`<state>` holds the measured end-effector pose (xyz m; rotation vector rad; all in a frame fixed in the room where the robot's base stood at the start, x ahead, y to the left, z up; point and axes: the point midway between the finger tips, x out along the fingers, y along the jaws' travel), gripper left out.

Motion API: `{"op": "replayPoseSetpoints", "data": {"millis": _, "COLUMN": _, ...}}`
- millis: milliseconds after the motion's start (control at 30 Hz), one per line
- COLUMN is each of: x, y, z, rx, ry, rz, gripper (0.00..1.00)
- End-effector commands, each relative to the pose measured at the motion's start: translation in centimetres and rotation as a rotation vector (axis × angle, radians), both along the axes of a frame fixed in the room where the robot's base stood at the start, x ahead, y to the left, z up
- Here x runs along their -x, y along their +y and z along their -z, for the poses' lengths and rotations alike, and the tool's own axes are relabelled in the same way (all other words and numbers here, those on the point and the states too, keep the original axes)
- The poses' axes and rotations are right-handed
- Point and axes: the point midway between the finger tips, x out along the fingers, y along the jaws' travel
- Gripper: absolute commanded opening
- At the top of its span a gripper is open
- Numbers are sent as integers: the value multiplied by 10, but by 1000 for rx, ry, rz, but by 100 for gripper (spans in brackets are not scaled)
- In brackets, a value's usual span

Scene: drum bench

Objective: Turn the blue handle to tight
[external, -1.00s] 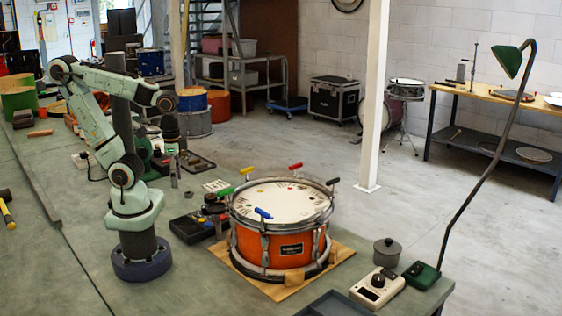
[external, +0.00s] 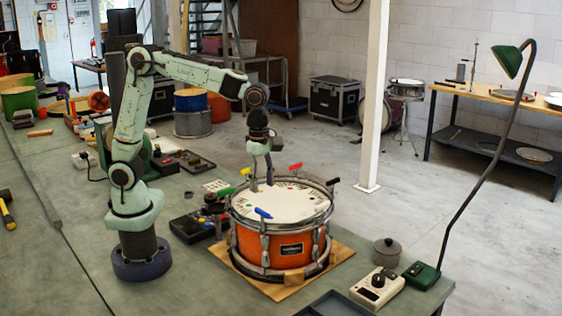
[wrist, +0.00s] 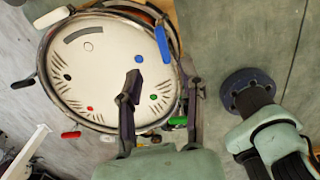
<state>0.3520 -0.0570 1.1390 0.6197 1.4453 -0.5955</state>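The blue handle (external: 263,213) sits on the front rim of the orange drum (external: 257,245). In the wrist view the blue handle (wrist: 162,44) lies at the right edge of the drum's white head (wrist: 105,65), which bears fan-shaped marks and coloured dots. My gripper (external: 261,186) points down above the back left part of the head, behind the blue handle and apart from it. In the wrist view my gripper (wrist: 163,78) is open, its two fingers wide apart with nothing between them. Whether the fingertips touch the head cannot be told.
Other handles ring the rim: green (external: 225,191), red (external: 295,167) and black (external: 332,181). The drum stands on a brown board (external: 336,252).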

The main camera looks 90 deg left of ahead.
Motion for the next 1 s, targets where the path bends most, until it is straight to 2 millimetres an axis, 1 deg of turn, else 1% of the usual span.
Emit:
{"op": "replayPoseSetpoints", "data": {"millis": 33, "x": 0, "y": -1, "z": 10, "rx": 1, "ry": 26, "rz": 3, "gripper": 39}}
{"op": "replayPoseSetpoints", "data": {"millis": 167, "x": 1, "y": 0, "z": 26, "rx": 0, "ry": 45, "rz": 3, "gripper": 39}}
{"op": "replayPoseSetpoints", "data": {"millis": 400, "x": 2, "y": -1, "z": 64, "rx": 0, "ry": 45, "rz": 5, "gripper": 39}}
{"op": "replayPoseSetpoints", "data": {"millis": 500, "x": 2, "y": 0, "z": 75, "rx": 0, "ry": 44, "rz": 5, "gripper": 39}}
{"op": "replayPoseSetpoints", "data": {"millis": 633, "x": 1, "y": 0, "z": 82, "rx": 0, "ry": 41, "rz": 5, "gripper": 39}}
{"op": "replayPoseSetpoints", "data": {"millis": 833, "x": 1, "y": 0, "z": 82, "rx": 0, "ry": 40, "rz": 4, "gripper": 39}}
{"op": "replayPoseSetpoints", "data": {"millis": 867, "x": 1, "y": 0, "z": 82, "rx": -1, "ry": 40, "rz": 4, "gripper": 36}}
{"op": "replayPoseSetpoints", "data": {"millis": 900, "x": 1, "y": 0, "z": 82, "rx": -1, "ry": 40, "rz": 4, "gripper": 24}}
{"op": "replayPoseSetpoints", "data": {"millis": 967, "x": 1, "y": 0, "z": 82, "rx": -1, "ry": 40, "rz": 4, "gripper": 5}}
{"op": "replayPoseSetpoints", "data": {"millis": 1000, "x": 1, "y": 0, "z": 82, "rx": -1, "ry": 40, "rz": 4, "gripper": 0}}
